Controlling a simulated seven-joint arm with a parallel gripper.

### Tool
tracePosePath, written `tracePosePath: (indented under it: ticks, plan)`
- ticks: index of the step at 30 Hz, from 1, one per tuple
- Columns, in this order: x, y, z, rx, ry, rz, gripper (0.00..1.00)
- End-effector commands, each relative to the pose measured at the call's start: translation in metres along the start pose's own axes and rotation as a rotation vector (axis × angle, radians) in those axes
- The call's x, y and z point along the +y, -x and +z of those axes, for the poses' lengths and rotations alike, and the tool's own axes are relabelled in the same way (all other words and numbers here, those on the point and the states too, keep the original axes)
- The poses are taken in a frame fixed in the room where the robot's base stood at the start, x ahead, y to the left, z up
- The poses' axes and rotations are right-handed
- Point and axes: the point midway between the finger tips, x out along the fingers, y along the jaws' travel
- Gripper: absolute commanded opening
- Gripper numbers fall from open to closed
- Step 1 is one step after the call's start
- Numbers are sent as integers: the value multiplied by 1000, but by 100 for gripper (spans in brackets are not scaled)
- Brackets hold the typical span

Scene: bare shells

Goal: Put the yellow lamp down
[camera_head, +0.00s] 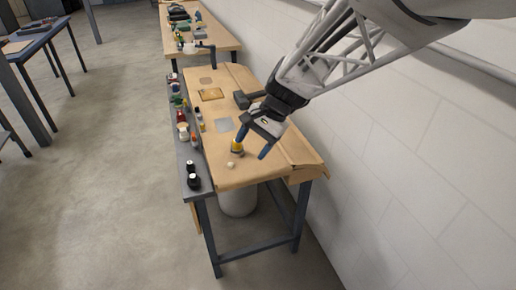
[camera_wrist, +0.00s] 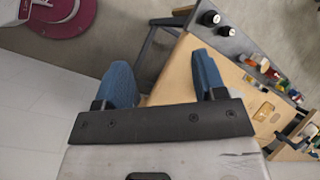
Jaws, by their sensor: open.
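A small yellow thing (camera_head: 237,148), which looks like the yellow lamp, stands near the front end of the wooden bench top (camera_head: 228,178). My gripper (camera_head: 251,149) is above this end of the bench, its blue fingers spread apart. One finger overlaps the top of the yellow thing in the head view; I cannot tell whether they touch. In the wrist view my gripper (camera_wrist: 160,65) is open, with nothing seen held between the fingers. I cannot make out the yellow thing there; a finger or the gripper body may hide it.
A small pale ball (camera_head: 231,165) lies just in front of the yellow thing. Black knobs (camera_head: 193,182) and several small coloured items line the grey left ledge (camera_head: 184,158). A dark hammer-like tool (camera_head: 243,99) lies behind my gripper. The white wall (camera_head: 420,160) is close on the right.

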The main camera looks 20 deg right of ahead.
Motion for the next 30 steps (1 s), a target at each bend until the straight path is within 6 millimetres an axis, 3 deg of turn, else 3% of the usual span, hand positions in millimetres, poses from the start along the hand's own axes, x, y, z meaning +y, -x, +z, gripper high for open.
tracePosePath:
  ticks: [6,18,24,30]
  plan:
    - [27,12,47,105,218,100,64]
    - [85,31,111,297,609,291,64]
    - [109,38,130,375,765,373,64]
    - [120,41,138,412,839,413,64]
